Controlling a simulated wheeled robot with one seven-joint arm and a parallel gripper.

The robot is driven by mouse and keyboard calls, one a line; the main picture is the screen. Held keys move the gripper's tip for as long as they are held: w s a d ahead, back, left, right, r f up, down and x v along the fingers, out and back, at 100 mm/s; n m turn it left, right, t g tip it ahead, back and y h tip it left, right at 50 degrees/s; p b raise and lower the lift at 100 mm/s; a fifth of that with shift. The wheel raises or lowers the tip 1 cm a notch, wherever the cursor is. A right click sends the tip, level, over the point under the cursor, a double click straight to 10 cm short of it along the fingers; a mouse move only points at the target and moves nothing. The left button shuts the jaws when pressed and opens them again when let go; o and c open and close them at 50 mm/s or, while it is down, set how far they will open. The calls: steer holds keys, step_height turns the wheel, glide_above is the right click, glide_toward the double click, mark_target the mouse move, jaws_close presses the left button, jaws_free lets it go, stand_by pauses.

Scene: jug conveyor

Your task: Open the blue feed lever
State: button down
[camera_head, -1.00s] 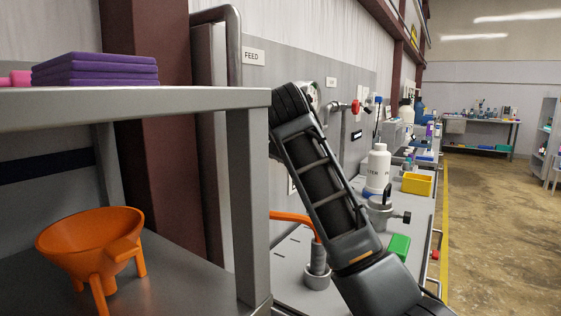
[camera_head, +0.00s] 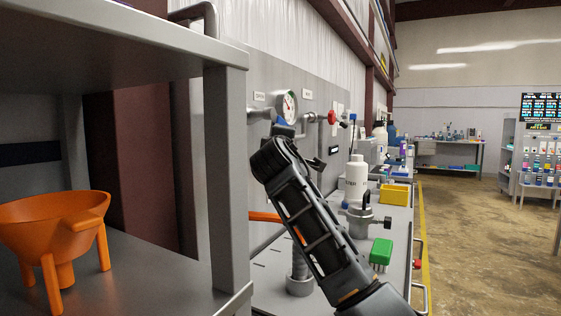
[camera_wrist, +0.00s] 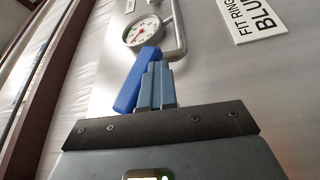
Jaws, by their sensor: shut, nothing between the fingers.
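The blue feed lever (camera_wrist: 138,80) shows in the wrist view as a slanted blue bar just left of my gripper (camera_wrist: 157,70). The two fingers are shut together with nothing between them. They lie beside the lever and overlap its edge in the picture; I cannot tell whether they touch it. In the head view a small blue piece, likely the lever (camera_head: 281,121), shows just above the end of my arm, below the gauge. My fingers are mostly hidden there behind my arm.
A round gauge (camera_wrist: 142,32) and grey pipe (camera_wrist: 178,35) are beyond the lever. A shelf post (camera_head: 227,180) stands left of my arm, with an orange funnel (camera_head: 55,230) inside the shelf. A white bottle (camera_head: 356,180) and green block (camera_head: 381,252) are on the bench. Open floor lies right.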

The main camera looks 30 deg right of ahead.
steer(key=shift+w+d+r+n+t+h+b, duration=0.25)
steer(key=shift+w+d+r+n+t+b, duration=0.15)
steer(key=shift+r+t+b, duration=0.5)
steer(key=shift+w+d+r+n+t+h+b, duration=0.25)
steer(key=shift+d+r+n+t+b, duration=0.35)
steer(key=shift+b, duration=0.55)
steer(key=shift+f, duration=0.15)
steer(key=s+a+f+b, duration=0.3)
steer(key=s+a+f, duration=0.1)
steer(key=s+f, duration=0.3)
steer(key=shift+s+a+f, duration=0.3)
steer(key=shift+s+f, duration=0.1)
steer(key=shift+f, duration=0.3)
